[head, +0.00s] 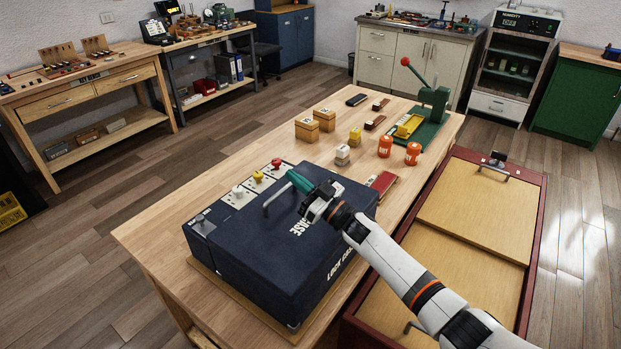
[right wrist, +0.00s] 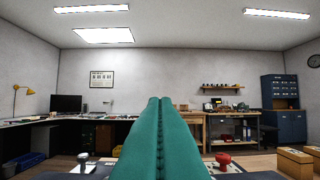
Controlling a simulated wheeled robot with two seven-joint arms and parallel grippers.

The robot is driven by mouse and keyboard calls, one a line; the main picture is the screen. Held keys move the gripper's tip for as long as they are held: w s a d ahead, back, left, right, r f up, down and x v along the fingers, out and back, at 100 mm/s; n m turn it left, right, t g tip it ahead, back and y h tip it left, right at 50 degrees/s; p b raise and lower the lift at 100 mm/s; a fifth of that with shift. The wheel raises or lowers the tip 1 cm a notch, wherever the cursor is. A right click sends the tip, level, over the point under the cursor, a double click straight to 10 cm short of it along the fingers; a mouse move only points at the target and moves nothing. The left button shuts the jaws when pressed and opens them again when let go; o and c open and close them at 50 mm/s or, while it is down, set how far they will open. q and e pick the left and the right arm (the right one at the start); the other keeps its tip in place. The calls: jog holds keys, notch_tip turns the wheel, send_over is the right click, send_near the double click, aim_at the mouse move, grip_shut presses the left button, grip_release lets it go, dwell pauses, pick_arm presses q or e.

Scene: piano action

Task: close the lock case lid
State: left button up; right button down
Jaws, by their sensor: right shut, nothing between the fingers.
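The dark blue lock case (head: 259,291) stands on the near end of the wooden table. Its lid (head: 240,232) lies flat over the box, and I see no clear gap at its edge. A bent grey handle (head: 277,196) stands up from the lid. My right gripper (head: 294,177) is over the back part of the lid beside the handle. Its green fingers are shut and empty; they also show pressed together in the right wrist view (right wrist: 161,135). I cannot tell whether they touch the lid. My left gripper is not in view.
A strip with white, yellow and red knobs (head: 258,177) runs behind the lid. Wooden boxes (head: 307,130), orange jars (head: 413,153) and a green lever press (head: 432,100) stand farther along the table (head: 170,227). A red-framed cabinet (head: 470,215) is at right.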

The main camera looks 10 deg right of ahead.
aim_at(287, 207)
jog(key=shift+w+a+f+g+h+p, duration=0.2)
jog(key=shift+w+a+f+g+h, duration=0.1)
jog(key=shift+w+a+f, duration=0.2)
jog(key=shift+w+a+f+g+h+p, duration=0.15)
jog(key=shift+w+a+f+g+h, duration=0.15)
jog(key=shift+f, duration=0.3)
jog(key=shift+w+a+f+g+h+p, duration=0.15)
jog(key=shift+w+f+g+h, duration=0.1)
jog(key=shift+f, duration=0.3)
jog(key=shift+w+a+f+g+h+p, duration=0.15)
jog(key=shift+w+f+g, duration=0.1)
jog(key=shift+f, duration=0.25)
jog(key=shift+r, duration=0.1)
